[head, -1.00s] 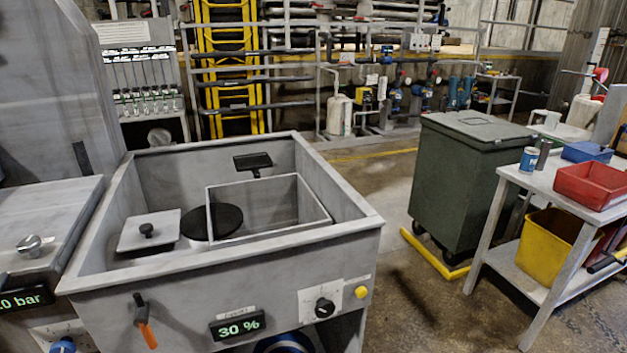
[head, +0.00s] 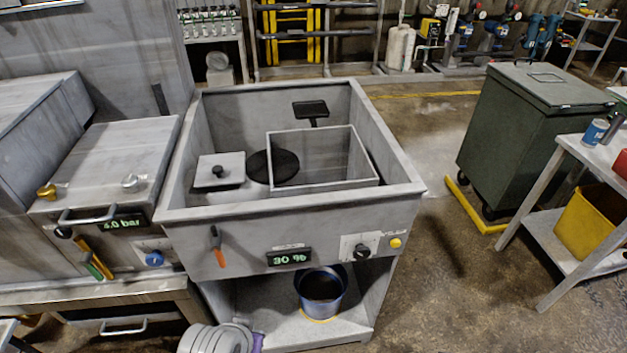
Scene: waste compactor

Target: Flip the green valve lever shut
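A small green lever (head: 93,270) shows on the front of the left grey unit, below its bar handle and dark display. It slants down to the right, close beside a yellow-orange lever (head: 101,265). They are small, so I cannot tell the valve's exact position. A separate orange-tipped lever (head: 218,251) hangs down on the front of the grey basin.
The left unit has a display (head: 123,223) reading about 4.0 bar and a blue knob (head: 155,259). The grey basin (head: 300,210) stands right of it, with a blue bucket (head: 321,290) below. A green bin (head: 530,120) stands right, with open floor between.

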